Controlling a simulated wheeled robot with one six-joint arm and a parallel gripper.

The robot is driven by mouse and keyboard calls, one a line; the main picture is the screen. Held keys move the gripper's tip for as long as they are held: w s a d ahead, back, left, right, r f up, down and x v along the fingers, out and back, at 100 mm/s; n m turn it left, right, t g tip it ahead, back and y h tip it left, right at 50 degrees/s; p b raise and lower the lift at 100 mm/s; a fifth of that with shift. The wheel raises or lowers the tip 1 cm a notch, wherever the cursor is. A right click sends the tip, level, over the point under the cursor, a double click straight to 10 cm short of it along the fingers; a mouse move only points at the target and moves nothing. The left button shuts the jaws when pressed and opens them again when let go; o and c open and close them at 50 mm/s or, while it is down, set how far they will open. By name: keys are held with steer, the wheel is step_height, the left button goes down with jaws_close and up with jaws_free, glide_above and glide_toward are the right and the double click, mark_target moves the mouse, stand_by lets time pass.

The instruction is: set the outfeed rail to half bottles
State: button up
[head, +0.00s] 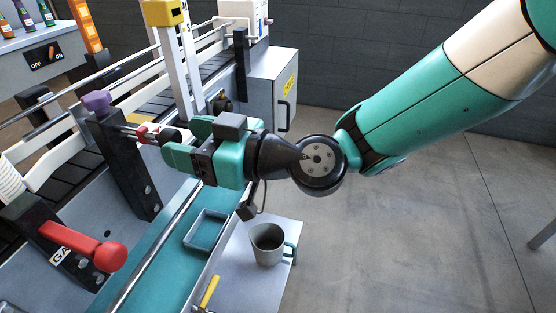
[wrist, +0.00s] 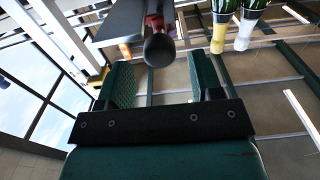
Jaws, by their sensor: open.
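A black post (head: 125,165) with a purple knob (head: 96,101) on top stands beside the conveyor. A rod with a red collar (head: 147,134) and a dark round knob (head: 171,136) sticks out of it toward my gripper (head: 185,143). The gripper is open, one green finger on each side of the dark knob's line. In the wrist view the knob (wrist: 160,50) appears end-on between the fingertips of my gripper (wrist: 163,78), with gaps on both sides. The pale outfeed rail (head: 55,180) runs along the conveyor behind the post. I cannot read any bottle-size mark.
A red-handled lever (head: 98,254) on a block marked "GA" is at lower left. A mug (head: 267,245) and an empty tray (head: 207,230) stand below the gripper. A grey cabinet (head: 272,90) is behind. Bottles (wrist: 221,30) show in the wrist view.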

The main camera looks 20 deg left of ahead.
steer(key=d+b, duration=0.4)
steer(key=d, duration=1)
steer(key=shift+s, duration=0.1)
steer(key=s+d+f+m+h, duration=0.3)
steer(key=d+m+h, duration=0.3)
steer(key=d, duration=0.5)
steer(key=s+d+f+m+h, duration=0.2)
steer(key=s+d+m+h, duration=0.15)
steer(key=d+h, duration=0.5)
steer(key=d+r+m+p, duration=0.1)
steer(key=d+r+p, duration=0.2)
steer(key=r+p, duration=0.9)
steer(key=shift+d+r+y+p, duration=0.25)
steer(key=shift+y+p, duration=0.05)
steer(key=shift+y, duration=0.05)
